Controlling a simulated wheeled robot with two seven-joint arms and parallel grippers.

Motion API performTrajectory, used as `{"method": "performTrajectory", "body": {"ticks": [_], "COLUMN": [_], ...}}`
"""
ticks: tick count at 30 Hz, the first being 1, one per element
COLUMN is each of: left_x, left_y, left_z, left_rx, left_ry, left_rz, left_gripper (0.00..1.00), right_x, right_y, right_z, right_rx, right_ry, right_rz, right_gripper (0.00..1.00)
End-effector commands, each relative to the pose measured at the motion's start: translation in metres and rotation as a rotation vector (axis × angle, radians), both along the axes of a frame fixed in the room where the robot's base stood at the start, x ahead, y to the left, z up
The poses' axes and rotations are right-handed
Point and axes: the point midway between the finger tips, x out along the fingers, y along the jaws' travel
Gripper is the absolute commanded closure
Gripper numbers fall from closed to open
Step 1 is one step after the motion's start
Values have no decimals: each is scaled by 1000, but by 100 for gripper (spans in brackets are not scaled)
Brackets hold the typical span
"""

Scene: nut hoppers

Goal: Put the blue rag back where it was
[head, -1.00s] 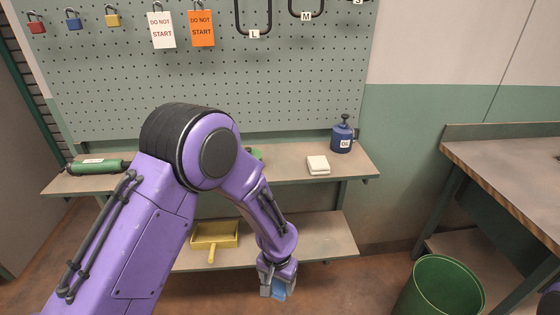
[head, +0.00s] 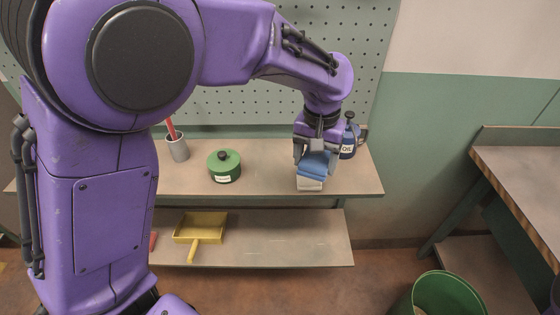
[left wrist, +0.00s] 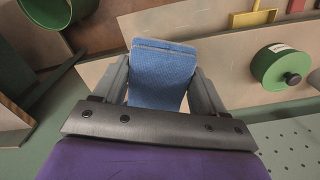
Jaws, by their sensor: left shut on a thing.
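The blue rag (head: 316,163) is a folded blue cloth between the fingers of my left gripper (head: 316,160), over the right part of the upper shelf. In the left wrist view the rag (left wrist: 163,75) fills the space between the two fingers of the left gripper (left wrist: 162,85). A white folded cloth (head: 309,184) is directly below the blue rag on the shelf; the rag hides much of it. I cannot tell whether the two touch. My right gripper is not in view.
A yellow dustpan (head: 200,228) lies on the lower shelf. A green bin (head: 440,295) stands at right.

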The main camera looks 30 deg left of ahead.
Motion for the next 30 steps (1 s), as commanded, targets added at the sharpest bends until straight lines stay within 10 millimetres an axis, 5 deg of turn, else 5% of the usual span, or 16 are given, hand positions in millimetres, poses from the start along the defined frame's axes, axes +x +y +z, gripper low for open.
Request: {"method": "performTrajectory", "body": {"ticks": [5, 15, 23, 30], "left_x": [2, 13, 16, 16], "left_y": [27, 113, 139, 138], "left_z": [-4, -62, -94, -124], "left_rx": [0, 0, 1, 2], "left_ry": [6, 6, 5, 2], "left_rz": [5, 2, 2, -1], "left_gripper": [53, 53, 53, 53], "right_x": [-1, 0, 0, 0], "right_y": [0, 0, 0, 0], "right_z": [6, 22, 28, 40], "right_rx": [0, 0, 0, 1], "right_ry": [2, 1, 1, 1], "right_rz": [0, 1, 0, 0], "right_gripper": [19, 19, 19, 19]}}
